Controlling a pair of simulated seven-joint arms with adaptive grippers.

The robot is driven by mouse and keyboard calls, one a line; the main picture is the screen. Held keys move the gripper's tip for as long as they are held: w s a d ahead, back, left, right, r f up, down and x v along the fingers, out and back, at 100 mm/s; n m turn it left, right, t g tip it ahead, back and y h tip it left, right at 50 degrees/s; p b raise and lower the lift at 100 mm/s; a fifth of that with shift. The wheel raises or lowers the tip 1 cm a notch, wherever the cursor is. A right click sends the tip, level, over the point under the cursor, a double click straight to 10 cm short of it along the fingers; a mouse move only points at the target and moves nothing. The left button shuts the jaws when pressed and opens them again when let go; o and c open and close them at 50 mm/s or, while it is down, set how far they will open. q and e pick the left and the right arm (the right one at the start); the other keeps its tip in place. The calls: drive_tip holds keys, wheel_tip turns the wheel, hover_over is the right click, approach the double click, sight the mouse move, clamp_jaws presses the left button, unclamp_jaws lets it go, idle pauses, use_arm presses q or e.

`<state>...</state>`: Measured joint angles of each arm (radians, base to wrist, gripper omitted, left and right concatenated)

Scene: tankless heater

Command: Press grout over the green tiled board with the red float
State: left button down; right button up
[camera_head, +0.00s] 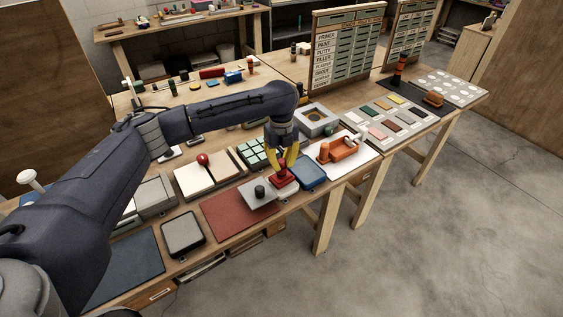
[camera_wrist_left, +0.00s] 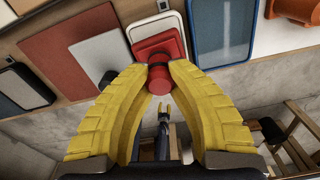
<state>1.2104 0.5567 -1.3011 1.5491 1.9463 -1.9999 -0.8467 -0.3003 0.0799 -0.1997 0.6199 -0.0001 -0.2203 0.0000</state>
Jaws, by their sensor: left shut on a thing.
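The green tiled board (camera_head: 257,153) lies on the bench, behind and left of my left gripper in the head view. The red float (camera_head: 284,183) has a red body, a pale base and a round red handle. My left gripper (camera_head: 285,165) points down with its yellow fingers shut on that handle. In the left wrist view the handle of the red float (camera_wrist_left: 160,76) sits between the fingertips. I cannot tell whether its base touches the bench.
A blue-rimmed tray (camera_head: 310,173) is close right of the float. A grey plate with a dark knob (camera_head: 253,195) lies on a reddish mat (camera_head: 217,217) to the left. An orange tool (camera_head: 343,148) lies on a white sheet to the right. The floor beyond the bench edge is clear.

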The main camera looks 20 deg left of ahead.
use_arm(q)
drive_tip(key=shift+f, duration=0.55)
idle(1.4)
drive_tip(key=shift+r, duration=0.1)
drive_tip(key=shift+r, duration=3.45)
